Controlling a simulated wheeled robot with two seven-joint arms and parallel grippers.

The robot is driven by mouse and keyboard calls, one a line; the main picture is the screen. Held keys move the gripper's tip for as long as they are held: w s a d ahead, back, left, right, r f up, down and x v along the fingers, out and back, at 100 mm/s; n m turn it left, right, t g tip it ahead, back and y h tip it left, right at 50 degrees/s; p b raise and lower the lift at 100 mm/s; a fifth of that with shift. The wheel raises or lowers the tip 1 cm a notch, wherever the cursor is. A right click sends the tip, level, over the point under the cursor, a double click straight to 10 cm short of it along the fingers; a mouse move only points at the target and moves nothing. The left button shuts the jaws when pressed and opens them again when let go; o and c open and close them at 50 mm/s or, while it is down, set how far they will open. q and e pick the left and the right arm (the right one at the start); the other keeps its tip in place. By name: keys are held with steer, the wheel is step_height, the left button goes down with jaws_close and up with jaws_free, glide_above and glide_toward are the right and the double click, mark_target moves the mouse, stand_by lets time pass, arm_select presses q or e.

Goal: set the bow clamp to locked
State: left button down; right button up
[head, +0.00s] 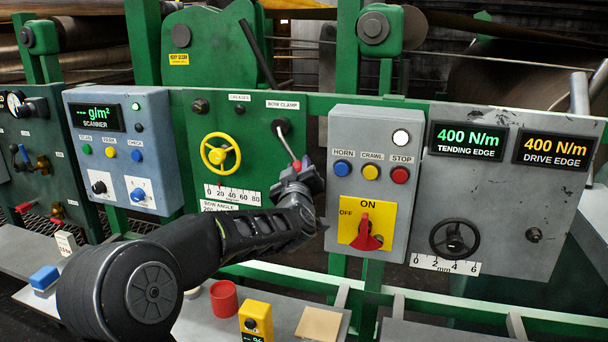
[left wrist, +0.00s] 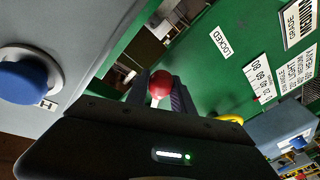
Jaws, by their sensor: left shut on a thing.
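The bow clamp is a metal lever (head: 287,143) on the green panel, under the BOW CLAMP label (head: 282,105). It slants down and right from a dark pivot (head: 281,127) to a red knob. My left gripper (head: 298,172) is at the lever's lower end, shut on the red knob. In the left wrist view the red knob (left wrist: 160,84) sits between the dark fingers. A LOCKED label (left wrist: 221,42) shows on the green panel there, apart from the knob. The fingers partly hide the knob in the head view. My right gripper is not in view.
The grey box with the HORN button (head: 342,168) and the red ON/OFF switch (head: 367,234) stands close to the right of my left gripper. A yellow handwheel (head: 221,153) is to its left. A red cup (head: 223,298) and a yellow device (head: 256,321) are on the shelf below.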

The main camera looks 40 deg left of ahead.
arm_select(q)
steer(key=a+m+b, duration=0.1)
steer(key=b, duration=0.1)
steer(key=s+a+f+m+b, duration=0.1)
steer(key=m+b, duration=0.1)
steer(key=a+f+m+t+b, duration=0.1)
steer(key=a+m+b, duration=0.1)
steer(key=b, duration=0.1)
steer(key=shift+s, duration=0.2)
steer(key=shift+s+a+m+t+b, duration=0.15)
steer(key=shift+a+m+t+b, duration=0.2)
steer(key=shift+m+b, duration=0.25)
steer(key=shift+s+a+r+m+h+b, duration=0.1)
steer(key=shift+a+r+m+h+b, duration=0.1)
steer(key=shift+a+m+h+b, duration=0.15)
steer(key=c, duration=1.1)
jaws_free()
steer(key=b+v, duration=0.1)
steer(key=v, duration=0.6)
steer(key=shift+s+d, duration=0.25)
steer(key=shift+s, duration=0.05)
